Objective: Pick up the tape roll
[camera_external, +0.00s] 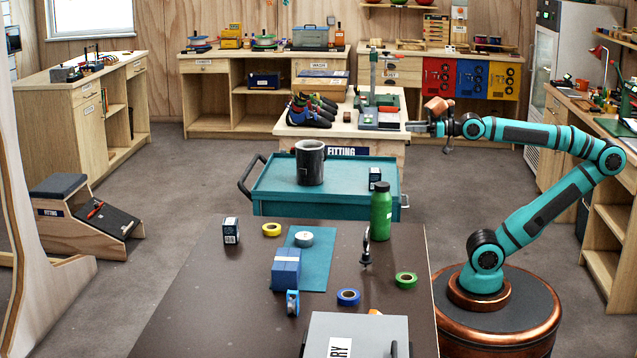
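Several tape rolls lie on the dark brown table in front. A yellow roll (271,230) is at the back left, and a white-grey roll (304,240) rests on the teal mat (318,262). A blue roll (348,297) lies flat right of the mat, and a green roll (405,280) lies near the table's right side. A lighter blue roll-like item (292,304) stands upright by the mat's front edge. My gripper (412,127) is raised and points left, far behind and above the rolls. Its fingers are too small to tell open from shut.
On the brown table (190,315) are a blue box (286,268), a dark small box (231,230), a green bottle (381,211), a metal hook-like piece (366,247) and a grey case (357,337). A teal cart (275,185) with a dark mug (310,162) stands behind. The table's left front is clear.

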